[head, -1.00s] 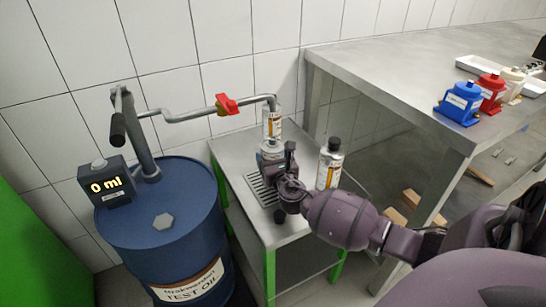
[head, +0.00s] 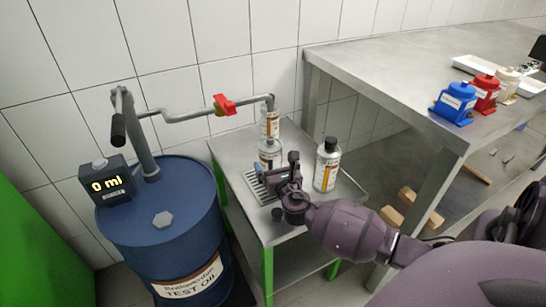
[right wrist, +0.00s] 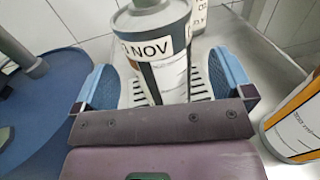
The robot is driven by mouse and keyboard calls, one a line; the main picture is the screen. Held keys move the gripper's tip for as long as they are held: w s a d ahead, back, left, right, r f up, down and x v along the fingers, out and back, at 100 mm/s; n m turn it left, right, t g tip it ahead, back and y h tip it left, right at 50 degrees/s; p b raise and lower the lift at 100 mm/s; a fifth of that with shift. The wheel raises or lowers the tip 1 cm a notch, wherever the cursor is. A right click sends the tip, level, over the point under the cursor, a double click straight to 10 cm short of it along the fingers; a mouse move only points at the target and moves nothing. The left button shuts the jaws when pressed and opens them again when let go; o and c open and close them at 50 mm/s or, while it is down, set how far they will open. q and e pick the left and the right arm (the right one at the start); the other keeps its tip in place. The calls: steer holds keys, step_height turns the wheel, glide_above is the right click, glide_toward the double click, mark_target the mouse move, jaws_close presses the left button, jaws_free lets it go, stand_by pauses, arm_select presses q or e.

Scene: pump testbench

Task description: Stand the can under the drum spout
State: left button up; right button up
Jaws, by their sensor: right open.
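A silver can with a white and orange label (head: 270,154) stands upright at the slotted grate (head: 256,187) on the small steel table. In the right wrist view this can (right wrist: 160,50) stands ahead of the blue fingers, roughly between their lines, with a gap to each. My right gripper (head: 278,180) is open and empty, on the near side of the can. A second can (head: 270,122) stands behind it, just below the spout end (head: 271,99) in the picture. A third can with a black cap (head: 327,166) stands to the right. My left gripper is not in view.
The blue drum (head: 160,235) with its pump, red valve (head: 224,104) and 0 ml display (head: 105,184) stands left of the table. A larger bench (head: 400,75) with coloured small containers is at the right. The tiled wall closes off the back.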

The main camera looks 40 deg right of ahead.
arm_select(q)
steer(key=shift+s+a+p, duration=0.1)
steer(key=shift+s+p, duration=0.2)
steer(key=shift+p, duration=0.25)
arm_select(e)
steer(key=v, duration=0.7)
steer(key=shift+s+a, duration=0.15)
steer(key=shift+s, duration=0.2)
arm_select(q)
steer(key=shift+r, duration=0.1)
